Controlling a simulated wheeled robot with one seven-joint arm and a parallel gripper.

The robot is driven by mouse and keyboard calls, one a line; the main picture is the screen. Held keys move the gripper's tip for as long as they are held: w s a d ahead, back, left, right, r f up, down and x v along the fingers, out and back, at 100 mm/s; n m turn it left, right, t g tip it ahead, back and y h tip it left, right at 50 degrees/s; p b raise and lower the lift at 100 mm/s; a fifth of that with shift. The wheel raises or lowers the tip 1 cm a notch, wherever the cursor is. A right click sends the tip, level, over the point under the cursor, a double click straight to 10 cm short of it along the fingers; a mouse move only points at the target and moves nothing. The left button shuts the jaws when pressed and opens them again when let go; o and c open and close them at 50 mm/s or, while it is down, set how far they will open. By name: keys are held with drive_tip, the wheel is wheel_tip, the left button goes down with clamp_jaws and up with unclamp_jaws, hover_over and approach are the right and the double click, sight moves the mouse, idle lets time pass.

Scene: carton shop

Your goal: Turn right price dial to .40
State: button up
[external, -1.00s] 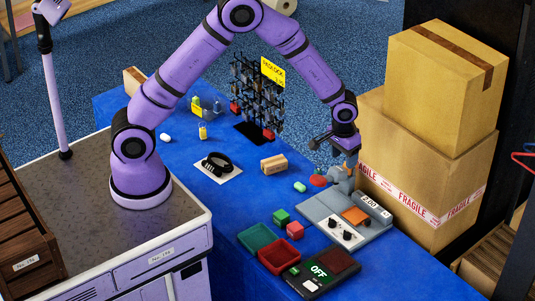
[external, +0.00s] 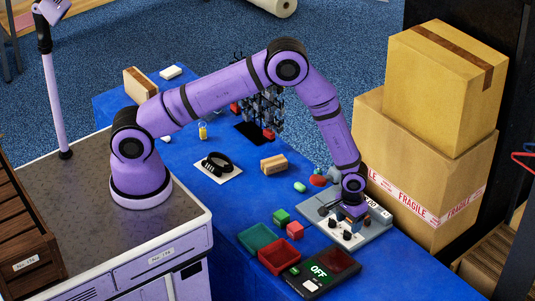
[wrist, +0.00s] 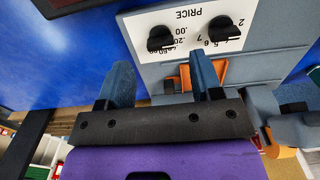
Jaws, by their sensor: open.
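The white price panel (wrist: 185,28) shows upside down in the wrist view, with two black dials. The dial with decimal marks (wrist: 160,38) such as .00 and .20 is on the left there. The dial with whole numbers (wrist: 220,28) is on the right. Fine pointer settings are too small to read surely. In the external view the panel (external: 349,242) lies on the grey pricing machine (external: 376,228), partly under my arm. My gripper (wrist: 162,76) is open and empty, its blue fingertips apart and short of the decimal dial, roughly lined up with it.
An orange part (wrist: 210,74) of the machine lies beyond the right finger. Red (external: 279,256) and green trays, small blocks and a black box reading OFF (external: 318,271) stand close by on the blue table. Stacked cartons (external: 425,150) rise behind the machine.

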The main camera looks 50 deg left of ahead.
sight(348, 232)
drive_tip(key=shift+f, duration=2.05)
drive_tip(key=c, duration=0.9)
